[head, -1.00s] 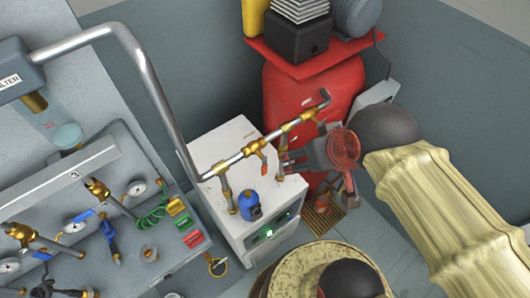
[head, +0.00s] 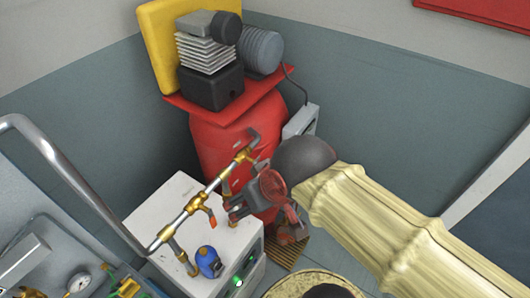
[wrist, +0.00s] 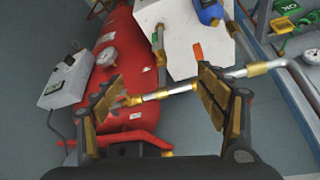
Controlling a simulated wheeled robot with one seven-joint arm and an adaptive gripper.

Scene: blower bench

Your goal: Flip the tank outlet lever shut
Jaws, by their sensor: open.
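The red tank (head: 235,150) stands behind the white cabinet (head: 180,205). A metal pipe (head: 195,207) with brass fittings runs over the cabinet towards the tank. An orange lever (head: 212,218) hangs from a brass valve on it, pointing across the pipe; it also shows in the wrist view (wrist: 197,52). I cannot tell for sure that this is the tank outlet lever. My gripper (head: 231,204) is open and empty beside the pipe, right of the lever. In the wrist view the pipe crosses between the open fingers (wrist: 160,84), and the lever lies beyond the right fingertip. Contact is not clear.
A blue canister (head: 208,261) stands on the cabinet. A compressor (head: 212,65) sits above the tank. A grey box (head: 300,121) is at its side. A thick bent pipe (head: 70,180) rises at left above the bench.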

